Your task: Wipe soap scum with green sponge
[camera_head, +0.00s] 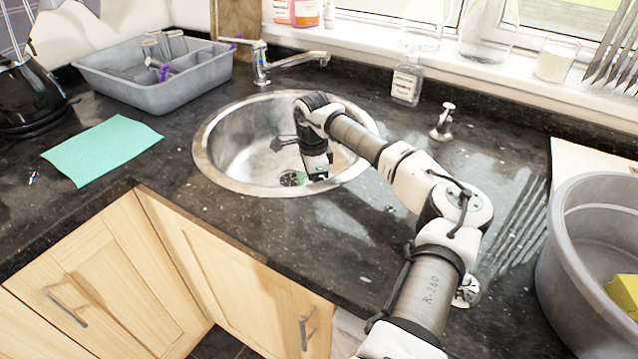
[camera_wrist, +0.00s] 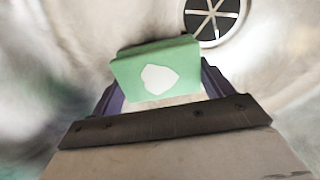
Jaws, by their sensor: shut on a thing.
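The green sponge (camera_wrist: 185,62), with a pale heart-shaped patch on its face, is held between the fingers of my gripper (camera_wrist: 160,92) in the wrist view. My gripper is shut on it, inside the round steel sink (camera_head: 205,165). The sink's drain (camera_wrist: 213,18) lies just beyond the sponge, up and to the right; the drain also shows in the head view (camera_head: 292,179). The basin has pale cloudy smears; I cannot tell scum from reflections. In the head view my arm hides part of the basin, and the sponge is not clearly visible.
The chrome tap (camera_head: 262,65) stands behind the sink. A grey dish tub (camera_head: 165,95) and flat green cloth (camera_head: 103,150) are to the left. A soap bottle (camera_head: 407,82) is behind. A large grey bowl (camera_head: 575,265), holding something yellow (camera_head: 624,292), stands at right.

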